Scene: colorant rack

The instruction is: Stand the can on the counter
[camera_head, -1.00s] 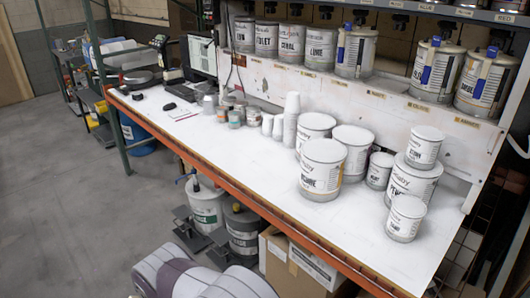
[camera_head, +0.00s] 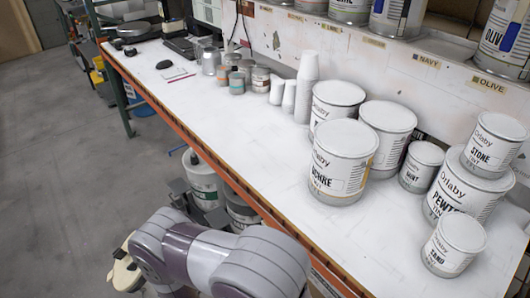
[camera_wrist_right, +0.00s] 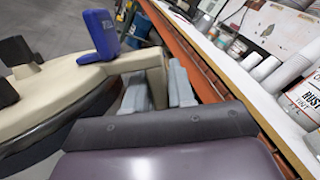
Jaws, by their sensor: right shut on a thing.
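The can shows in the right wrist view mainly as its cream lid (camera_wrist_right: 60,87), with dark knobs and a blue lever (camera_wrist_right: 99,35). In the head view, the lid (camera_head: 124,268) shows at the lower left, past the end of my right arm, out over the floor and apart from the counter. Most of the can's body is hidden. The white counter (camera_head: 240,145) runs diagonally, with an orange front edge. My left gripper is not in view.
Large white cans, including an ochre-labelled one (camera_head: 342,163), and smaller cans crowd the counter's right part. White cups (camera_head: 306,85) and small jars (camera_head: 237,82) stand toward the back. The counter's front middle is clear. A pail (camera_head: 202,180) stands below the edge.

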